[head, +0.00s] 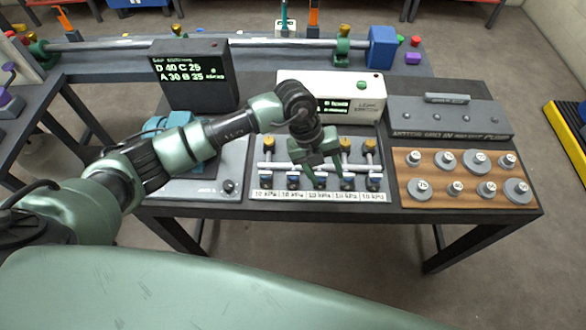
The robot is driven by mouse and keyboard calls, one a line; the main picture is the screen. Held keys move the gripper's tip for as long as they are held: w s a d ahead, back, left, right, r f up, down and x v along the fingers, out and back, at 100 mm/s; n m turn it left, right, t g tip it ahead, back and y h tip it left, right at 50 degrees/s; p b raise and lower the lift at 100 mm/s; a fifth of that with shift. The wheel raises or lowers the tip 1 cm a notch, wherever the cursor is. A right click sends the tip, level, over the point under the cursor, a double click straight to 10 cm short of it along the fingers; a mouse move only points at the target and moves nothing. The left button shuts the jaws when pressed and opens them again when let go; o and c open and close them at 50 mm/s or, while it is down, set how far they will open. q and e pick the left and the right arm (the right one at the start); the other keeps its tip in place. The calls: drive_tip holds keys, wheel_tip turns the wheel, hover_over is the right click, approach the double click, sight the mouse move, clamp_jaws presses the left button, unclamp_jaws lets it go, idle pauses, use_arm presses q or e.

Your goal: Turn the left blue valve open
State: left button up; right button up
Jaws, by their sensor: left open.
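A pale valve panel (256,158) lies on the dark table, with a row of several small blue valves along its front and labels reading 10 kPa below them. The leftmost blue valve (266,181) is in plain view at the row's left end. My left gripper (318,180) points down over the middle of the row, its two fingers apart, to the right of the leftmost valve. It partly covers the middle valve, and I cannot tell whether it touches it. My right gripper is not in view.
Behind the panel stand a white box (358,90) with a small display and a black display box (187,98). To the right are a wooden board (431,187) with several round weights and a grey case (445,127). Brass-topped fittings (369,145) rise behind the valves.

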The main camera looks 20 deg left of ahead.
sight(293, 174)
use_arm(q)
drive_tip(key=a+y, duration=0.1)
drive_tip(key=a, duration=0.2)
drive_tip(key=w+a+y, duration=0.1)
drive_tip(key=a, duration=0.2)
drive_tip(key=w+a+n+y, duration=0.1)
drive_tip(key=a+y, duration=0.1)
drive_tip(key=a, duration=0.1)
drive_tip(key=shift+w, duration=0.2)
drive_tip(key=shift+a+f+p, duration=0.15)
drive_tip(key=shift+f+p, duration=0.15)
wheel_tip(293, 174, down, 6)
drive_tip(key=shift+p, duration=0.95)
drive_tip(key=shift+f, duration=0.5)
clamp_jaws()
